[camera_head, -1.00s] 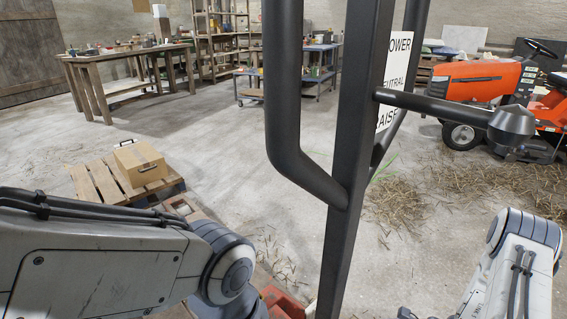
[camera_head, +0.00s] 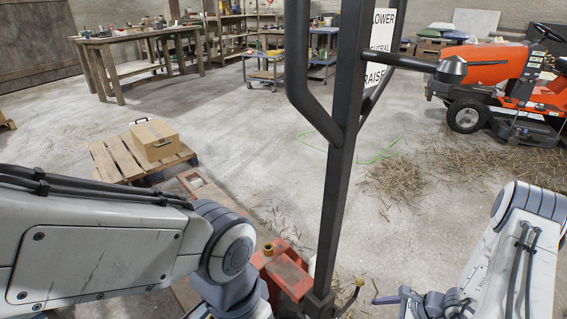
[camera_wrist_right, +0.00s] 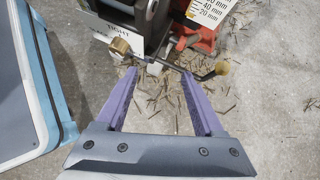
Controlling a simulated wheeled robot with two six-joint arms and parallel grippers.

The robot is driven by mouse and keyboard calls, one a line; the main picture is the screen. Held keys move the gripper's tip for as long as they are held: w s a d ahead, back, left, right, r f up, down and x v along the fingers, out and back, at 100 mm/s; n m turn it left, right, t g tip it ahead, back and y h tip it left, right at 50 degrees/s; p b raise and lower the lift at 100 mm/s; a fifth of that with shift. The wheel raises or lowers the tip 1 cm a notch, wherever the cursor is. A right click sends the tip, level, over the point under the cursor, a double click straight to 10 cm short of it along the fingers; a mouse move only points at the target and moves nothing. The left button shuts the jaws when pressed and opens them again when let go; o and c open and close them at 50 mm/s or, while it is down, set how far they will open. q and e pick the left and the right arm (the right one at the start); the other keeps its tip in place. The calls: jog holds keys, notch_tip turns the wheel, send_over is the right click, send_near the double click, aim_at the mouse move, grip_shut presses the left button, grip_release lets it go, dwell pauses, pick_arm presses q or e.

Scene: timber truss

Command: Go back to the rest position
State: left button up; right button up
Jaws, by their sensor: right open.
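My right gripper (camera_wrist_right: 160,112) is open in the right wrist view, with two purple fingers apart and bare floor and straw showing between them. Past its fingertips is a thin metal lever with a brass-coloured knob (camera_wrist_right: 222,68), beside a red and dark base. In the head view my right arm comes in at the lower right, and a small purple part of the gripper (camera_head: 386,299) shows near the bottom edge. My left arm reaches in from the lower left and bends downward. My left gripper is below the picture and hidden.
A dark post (camera_head: 340,190) with a side handle and a sign (camera_head: 381,45) stands close in front, on a red base (camera_head: 285,272). A pallet (camera_head: 118,162) with a cardboard box (camera_head: 154,140) lies left. An orange mower (camera_head: 490,75) stands right.

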jog(key=s+a+r+n+g+h, duration=0.1)
jog(key=s+a+r+n+h, duration=0.15)
jog(key=r+n, duration=0.55)
jog(key=s+a+r+n+h, duration=0.1)
jog(key=a+r+n+h, duration=0.2)
jog(key=r+n, duration=0.5)
jog(key=s+a+r+n+g+h, duration=0.1)
jog(key=s+a+r+n+h, duration=0.1)
jog(key=r+n, duration=0.6)
jog(key=s+a+n+g+b, duration=0.2)
jog(key=s+a+n+b, duration=0.5)
jog(key=s+a, duration=0.7)
notch_tip(320, 180, up, 38)
jog(key=p, duration=3.8)
jog(key=shift+f+g+y, duration=0.15)
jog(key=shift+g+y, duration=0.15)
jog(key=shift+y, duration=0.15)
